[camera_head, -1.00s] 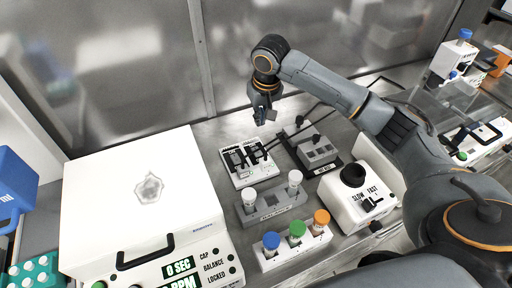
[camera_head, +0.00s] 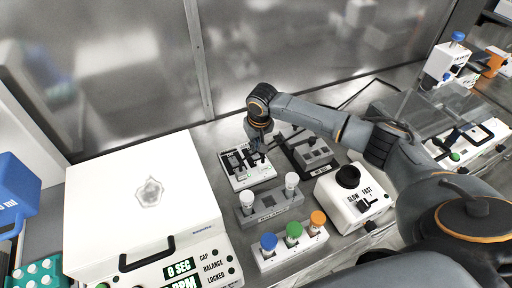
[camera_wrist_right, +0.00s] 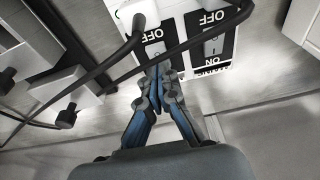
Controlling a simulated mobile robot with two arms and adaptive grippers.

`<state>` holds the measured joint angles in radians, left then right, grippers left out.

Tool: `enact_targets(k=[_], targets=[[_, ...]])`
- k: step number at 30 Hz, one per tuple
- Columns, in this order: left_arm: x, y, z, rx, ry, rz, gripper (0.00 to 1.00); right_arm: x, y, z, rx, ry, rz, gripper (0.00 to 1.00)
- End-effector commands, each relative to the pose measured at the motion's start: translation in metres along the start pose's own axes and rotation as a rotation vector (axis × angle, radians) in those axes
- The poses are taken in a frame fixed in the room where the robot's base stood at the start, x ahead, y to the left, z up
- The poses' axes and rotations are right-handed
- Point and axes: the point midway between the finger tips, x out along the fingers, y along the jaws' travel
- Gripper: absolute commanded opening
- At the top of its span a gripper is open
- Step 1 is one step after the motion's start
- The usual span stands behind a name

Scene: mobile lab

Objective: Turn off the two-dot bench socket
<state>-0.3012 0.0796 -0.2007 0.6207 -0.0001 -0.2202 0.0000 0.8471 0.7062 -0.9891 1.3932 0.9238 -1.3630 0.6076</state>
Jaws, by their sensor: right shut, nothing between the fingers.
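The bench socket unit (camera_head: 246,179) is a white block with two black switch panels, behind the grey tube rack. It also shows at the top of the right wrist view (camera_wrist_right: 194,52), where the panels carry OFF and ON lettering. I cannot make out any dot marks. My right gripper (camera_head: 262,151) is shut and empty, pointing down over the right part of the unit. In the wrist view its fingertips (camera_wrist_right: 158,76) lie over the lower end of the left-hand panel (camera_wrist_right: 154,48) and hide its ON end. I cannot tell whether they touch it. My left gripper is not in view.
Dark cables cross the socket unit in the wrist view. A grey weight block (camera_head: 313,155), a white SLOW/FAST device (camera_head: 340,205), a balance rack (camera_head: 268,212) and a rack of coloured-cap tubes (camera_head: 290,252) stand close by. A large white box (camera_head: 145,205) is left.

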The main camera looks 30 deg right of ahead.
Motion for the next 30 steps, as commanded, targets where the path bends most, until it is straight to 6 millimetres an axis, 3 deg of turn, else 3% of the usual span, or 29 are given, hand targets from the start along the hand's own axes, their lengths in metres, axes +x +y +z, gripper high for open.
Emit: enact_targets(k=[7, 30], targets=[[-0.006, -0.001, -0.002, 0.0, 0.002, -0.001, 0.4, 0.019, 0.001, 0.008, 0.0, 0.001, 0.002, 0.0], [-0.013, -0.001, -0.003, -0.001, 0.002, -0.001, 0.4, 0.026, 0.001, 0.013, 0.002, 0.07, 0.002, 0.0]])
